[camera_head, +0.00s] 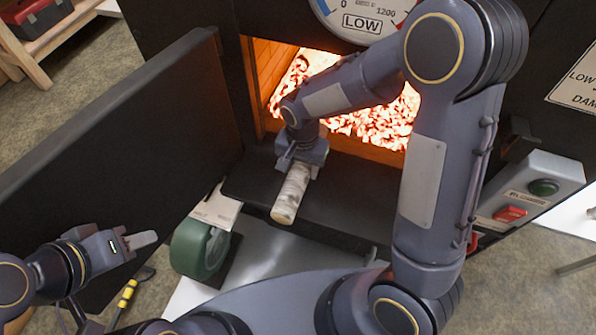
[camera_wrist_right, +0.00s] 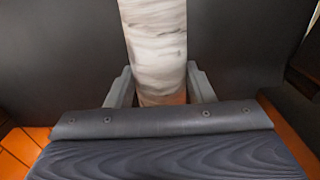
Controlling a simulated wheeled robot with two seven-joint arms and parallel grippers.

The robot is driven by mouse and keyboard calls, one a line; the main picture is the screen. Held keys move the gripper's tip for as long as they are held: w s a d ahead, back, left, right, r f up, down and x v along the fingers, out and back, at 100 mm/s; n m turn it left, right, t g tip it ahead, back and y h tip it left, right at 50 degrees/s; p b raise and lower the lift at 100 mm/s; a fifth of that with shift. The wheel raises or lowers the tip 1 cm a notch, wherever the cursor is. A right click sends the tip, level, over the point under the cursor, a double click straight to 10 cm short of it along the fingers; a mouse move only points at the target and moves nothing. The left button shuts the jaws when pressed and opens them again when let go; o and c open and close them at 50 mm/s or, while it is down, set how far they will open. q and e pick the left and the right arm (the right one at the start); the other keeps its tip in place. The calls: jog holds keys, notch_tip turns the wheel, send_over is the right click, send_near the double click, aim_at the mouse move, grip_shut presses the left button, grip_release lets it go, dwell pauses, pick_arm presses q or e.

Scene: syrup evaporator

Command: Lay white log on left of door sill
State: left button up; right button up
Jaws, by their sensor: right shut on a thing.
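A white log (camera_head: 290,194) with grey streaks lies over the left part of the black door sill (camera_head: 345,205), one end pointing out toward me. My right gripper (camera_head: 305,155) is shut on the log's inner end, near the firebox opening. In the right wrist view the log (camera_wrist_right: 156,45) stands between the two fingers of my right gripper (camera_wrist_right: 158,88). I cannot tell whether the log touches the sill. My left gripper (camera_head: 142,240) is away at the lower left, beside the open door; its fingers look close together, and nothing shows in them.
The firebox (camera_head: 345,100) glows with embers behind the sill. The black door (camera_head: 120,140) stands open at left. A green roller (camera_head: 198,248) is below the sill's left end. Red and green buttons (camera_head: 510,213) are at right. The sill's right part is clear.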

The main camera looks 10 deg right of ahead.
jog(key=shift+w+d+f, duration=0.15)
jog(key=shift+w+f, duration=0.05)
jog(key=shift+w, duration=0.05)
jog(key=o, duration=1.3)
jog(key=shift+r, duration=0.1)
notch_tip(320, 180, up, 8)
jog(key=shift+f+p, duration=0.1)
jog(key=shift+p, duration=1.05)
